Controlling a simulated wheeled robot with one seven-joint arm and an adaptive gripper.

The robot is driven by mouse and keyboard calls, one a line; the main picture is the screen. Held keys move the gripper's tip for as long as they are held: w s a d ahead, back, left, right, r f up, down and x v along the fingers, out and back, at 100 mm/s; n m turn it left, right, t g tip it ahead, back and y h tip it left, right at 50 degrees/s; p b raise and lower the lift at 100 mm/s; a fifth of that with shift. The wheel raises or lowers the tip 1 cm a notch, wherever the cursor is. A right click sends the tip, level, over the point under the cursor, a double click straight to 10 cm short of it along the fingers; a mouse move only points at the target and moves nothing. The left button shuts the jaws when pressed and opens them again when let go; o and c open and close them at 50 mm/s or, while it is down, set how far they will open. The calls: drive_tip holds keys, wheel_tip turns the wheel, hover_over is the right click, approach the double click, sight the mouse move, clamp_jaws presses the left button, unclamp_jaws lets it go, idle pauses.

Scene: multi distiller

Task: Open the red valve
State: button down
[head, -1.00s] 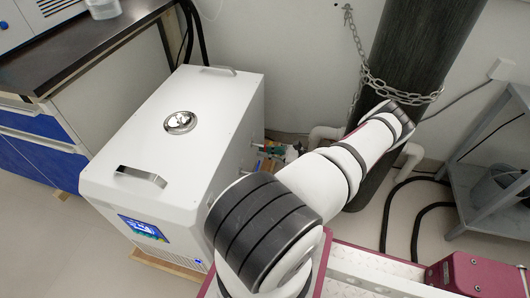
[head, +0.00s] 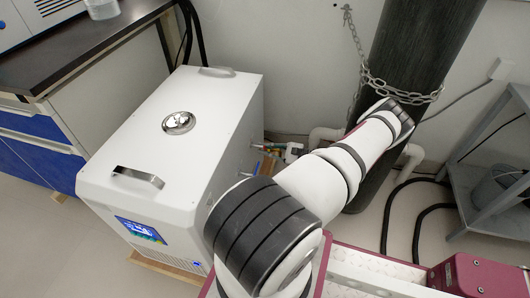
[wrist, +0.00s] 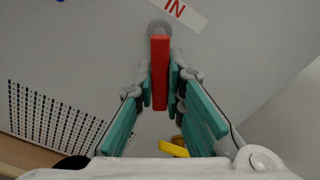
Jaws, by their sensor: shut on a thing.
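The red valve (wrist: 160,72) shows in the wrist view as a long red handle on a round grey fitting, below a white label reading "IN". The handle points down the picture, away from the label. My gripper (wrist: 161,88) has its teal fingers closed on both sides of the handle. In the head view my gripper (head: 291,151) is small and partly hidden beside the right side of the white machine (head: 200,130). The red handle cannot be made out clearly there.
A yellow piece (wrist: 174,149) lies below the red handle, between my fingers' bases. A vent grille (wrist: 50,120) is at left. In the head view, a chained dark cylinder (head: 415,60), pale pipes and a grey shelf (head: 480,190) stand to the right.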

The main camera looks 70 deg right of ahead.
drive_tip(key=n, duration=0.3)
drive_tip(key=d+r+n, duration=0.1)
drive_tip(key=n, duration=0.1)
drive_tip(key=shift+n, duration=0.3)
drive_tip(key=n, duration=0.2)
drive_tip(key=r+n, duration=0.1)
drive_tip(key=n, duration=0.3)
drive_tip(key=shift+d+r, duration=0.2)
drive_tip(key=shift+r, duration=0.05)
drive_tip(key=shift+w, duration=0.1)
drive_tip(key=c, duration=1.6)
unclamp_jaws()
drive_tip(key=shift+c, duration=0.2)
drive_tip(key=shift+r, duration=0.15)
